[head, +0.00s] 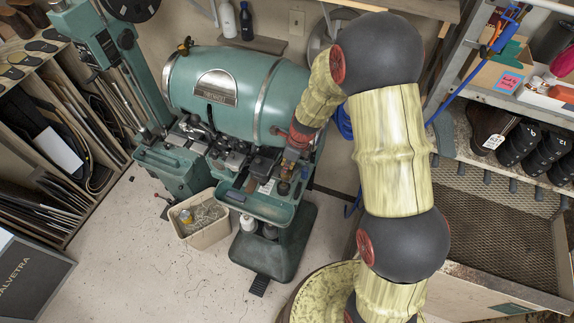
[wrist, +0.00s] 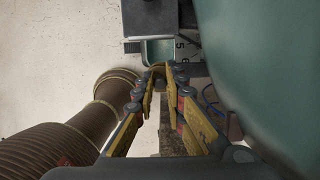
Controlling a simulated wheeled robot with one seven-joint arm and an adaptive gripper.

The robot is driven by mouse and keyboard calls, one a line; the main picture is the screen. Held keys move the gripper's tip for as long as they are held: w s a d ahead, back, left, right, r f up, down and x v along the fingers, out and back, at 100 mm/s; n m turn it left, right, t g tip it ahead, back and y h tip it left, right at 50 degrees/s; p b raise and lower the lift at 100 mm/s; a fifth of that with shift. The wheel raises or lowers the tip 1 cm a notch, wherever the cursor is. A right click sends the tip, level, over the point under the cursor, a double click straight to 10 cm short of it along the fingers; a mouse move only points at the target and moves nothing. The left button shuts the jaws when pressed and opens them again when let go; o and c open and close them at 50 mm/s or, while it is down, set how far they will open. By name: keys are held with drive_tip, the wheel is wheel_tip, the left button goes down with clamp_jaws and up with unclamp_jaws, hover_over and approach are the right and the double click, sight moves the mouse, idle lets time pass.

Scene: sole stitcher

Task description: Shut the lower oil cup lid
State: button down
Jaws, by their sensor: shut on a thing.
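The green sole stitcher (head: 220,85) stands at the upper middle of the head view. My gripper (head: 287,178) reaches down at the right end of its working parts. In the wrist view my gripper (wrist: 160,72) has its yellow fingers drawn together at the tips.
In the wrist view a metal bracket (wrist: 157,50) is just beyond the fingertips, a green housing (wrist: 265,60) is close on the right, and a brown ribbed cylinder (wrist: 45,150) is on the left. A bin (head: 200,221) stands on the floor beside the machine.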

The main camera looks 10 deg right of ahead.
idle(0.3)
drive_tip(key=c, duration=1.9)
unclamp_jaws()
drive_tip(key=shift+o, duration=0.4)
drive_tip(key=v, duration=1.2)
drive_tip(key=shift+w, duration=0.1)
